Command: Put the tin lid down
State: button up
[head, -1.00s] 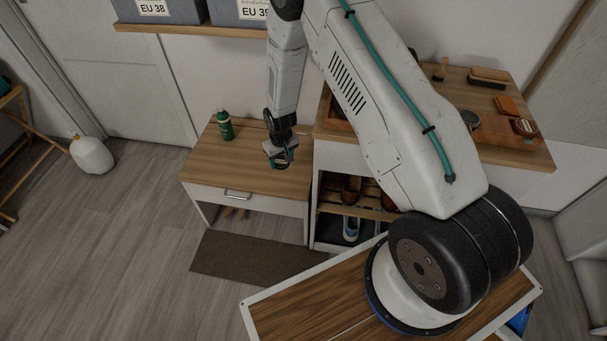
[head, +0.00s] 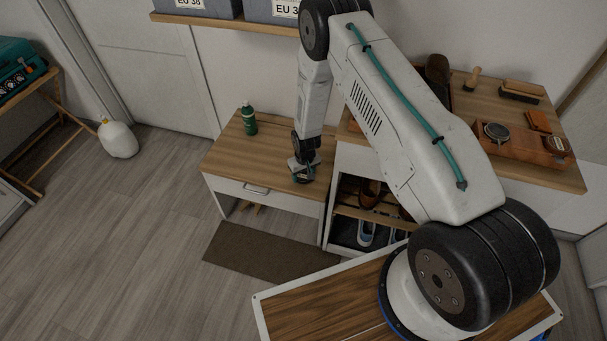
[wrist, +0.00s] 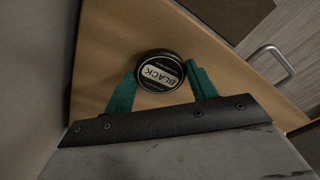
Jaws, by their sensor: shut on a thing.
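The tin lid (wrist: 161,73) is a round dark disc marked "BLACK" in the wrist view. My gripper (wrist: 162,84) is shut on it, with a green finger on each side of its rim. In the head view my gripper (head: 301,177) is low over the right part of the wooden top of the drawer bench (head: 245,160). The lid is too small to make out clearly there. I cannot tell whether it touches the bench top.
A green bottle (head: 249,120) stands at the bench's back left. To the right, a higher shoe cabinet (head: 555,178) holds brushes, a wooden tray (head: 520,148) and an open round tin (head: 496,132). The bench top between bottle and gripper is clear.

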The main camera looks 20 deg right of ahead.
aim_at(304, 179)
jog(key=shift+f, duration=0.6)
jog(key=o, duration=1)
jog(key=shift+o, duration=0.2)
notch_tip(304, 179, up, 13)
jog(key=s, duration=0.1)
jog(key=shift+r, duration=0.15)
